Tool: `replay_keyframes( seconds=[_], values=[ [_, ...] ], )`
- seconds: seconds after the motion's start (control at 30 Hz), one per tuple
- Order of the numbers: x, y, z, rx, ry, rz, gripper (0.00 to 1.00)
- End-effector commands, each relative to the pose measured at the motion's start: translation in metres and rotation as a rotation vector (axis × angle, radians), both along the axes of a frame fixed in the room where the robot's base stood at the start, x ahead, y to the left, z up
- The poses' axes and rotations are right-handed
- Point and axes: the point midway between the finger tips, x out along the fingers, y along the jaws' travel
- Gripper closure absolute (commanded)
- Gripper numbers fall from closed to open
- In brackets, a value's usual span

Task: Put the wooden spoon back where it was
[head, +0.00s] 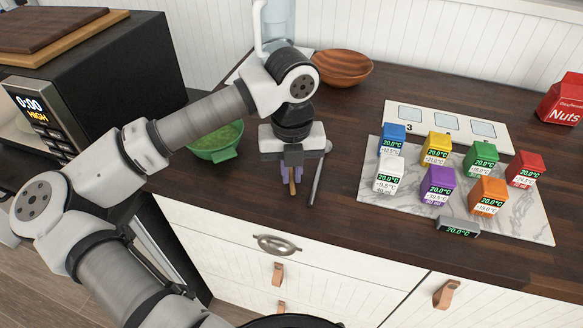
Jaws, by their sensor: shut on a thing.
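My gripper (292,176) points down over the front part of the dark wooden counter, left of the middle. It is shut on the wooden spoon (292,188). Only a short light-brown end of the spoon shows below the fingers; the rest is hidden by my gripper. I cannot tell whether that end touches the counter.
A grey metal utensil (317,182) lies just right of my gripper. A green bowl (214,155) stands left, a wooden bowl (342,68) behind. A marble board (400,200) with several coloured cubes is at right. A black microwave (120,75) stands at left.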

Motion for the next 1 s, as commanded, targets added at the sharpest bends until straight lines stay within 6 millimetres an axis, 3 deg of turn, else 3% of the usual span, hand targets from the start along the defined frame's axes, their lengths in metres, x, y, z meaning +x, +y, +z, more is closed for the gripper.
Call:
replay_keyframes(
  seconds=[0.27, 0.3, 0.47, 0.83, 1.0],
  values=[
    [0.000, 0.000, -0.004, 0.001, 0.000, 0.001, 1.00],
    [0.000, 0.000, -0.004, 0.000, 0.000, 0.001, 0.88],
    [0.000, 0.000, -0.003, 0.000, 0.000, 0.001, 0.68],
    [0.000, 0.000, 0.002, 0.000, 0.000, 0.000, 0.68],
    [0.001, 0.001, 0.024, 0.003, -0.005, 0.002, 0.68]
  ],
)
